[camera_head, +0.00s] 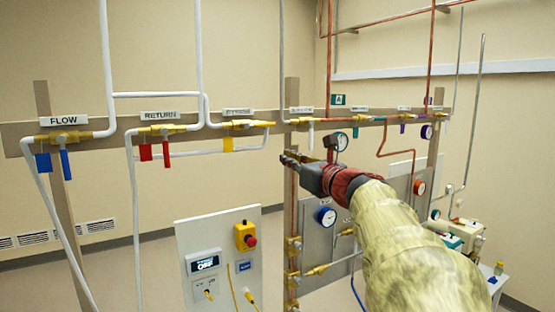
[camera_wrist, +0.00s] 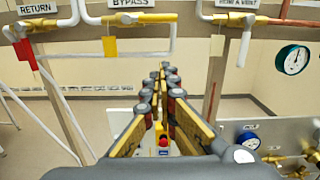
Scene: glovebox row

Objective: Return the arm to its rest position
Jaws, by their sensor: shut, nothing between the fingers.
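My arm, in a pale yellow sleeve with a red cuff, reaches from the lower right into the middle of the head view. My gripper (camera_head: 287,157) is at its end, pointing left, just below the pipe rail and in front of the wooden post in the picture. In the wrist view my gripper (camera_wrist: 165,72) points away from the camera. Its fingers are together and hold nothing. How far the fingertips are from the post and pipes is hard to tell.
A wooden rail (camera_head: 98,142) carries valves with blue, red and yellow tags. A control panel (camera_head: 218,225) with a red emergency button (camera_head: 250,241) stands lower left. A pressure gauge (camera_head: 341,141) sits close to my wrist, and a blue gauge (camera_head: 325,216) is below it.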

